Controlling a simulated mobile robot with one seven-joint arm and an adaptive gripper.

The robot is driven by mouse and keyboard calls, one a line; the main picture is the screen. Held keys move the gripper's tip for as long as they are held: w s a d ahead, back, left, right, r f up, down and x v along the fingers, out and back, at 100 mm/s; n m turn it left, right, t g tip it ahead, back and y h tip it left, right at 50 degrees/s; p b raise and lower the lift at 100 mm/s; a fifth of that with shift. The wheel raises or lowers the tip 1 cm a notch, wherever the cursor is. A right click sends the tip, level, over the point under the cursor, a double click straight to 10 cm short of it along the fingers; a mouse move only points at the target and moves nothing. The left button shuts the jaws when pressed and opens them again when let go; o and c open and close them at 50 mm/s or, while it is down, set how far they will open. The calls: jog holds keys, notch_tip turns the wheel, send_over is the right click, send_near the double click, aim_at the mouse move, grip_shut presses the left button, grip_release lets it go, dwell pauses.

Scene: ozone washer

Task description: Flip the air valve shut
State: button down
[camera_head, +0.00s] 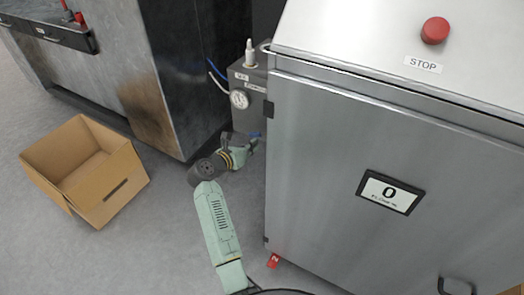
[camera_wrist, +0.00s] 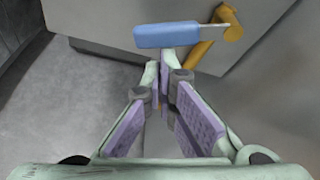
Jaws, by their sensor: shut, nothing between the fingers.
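The air valve has a blue lever handle (camera_wrist: 167,35) on a thin metal stem, beside a yellow pipe fitting (camera_wrist: 205,47) in the wrist view. There the handle lies roughly level across the picture, with the stem to its right. In the head view only a small blue bit of the handle (camera_head: 255,135) shows, at the left side of the steel cabinet. My gripper (camera_wrist: 165,64) is shut and empty, its fingertips just below the handle in the wrist view. I cannot tell whether they touch it. In the head view my gripper (camera_head: 247,143) partly hides the valve.
The steel washer cabinet (camera_head: 345,150) with a red stop button (camera_head: 435,30) stands close on the right. A grey box with a pressure gauge (camera_head: 239,99) is above the valve. A dark-sided machine (camera_head: 185,75) stands left. An open cardboard box (camera_head: 110,190) is on the floor.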

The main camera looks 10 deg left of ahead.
jog(key=shift+w+a+r+m+y+p, duration=0.1)
jog(key=shift+a+r+m+y+p, duration=0.25)
jog(key=shift+r+m, duration=0.2)
jog(key=shift+w+a+r+m+y+p, duration=0.15)
jog(key=shift+a+r+m+y, duration=0.1)
jog(key=shift+a+r+m, duration=0.25)
jog(key=shift+d+r, duration=0.1)
jog(key=shift+s, duration=0.1)
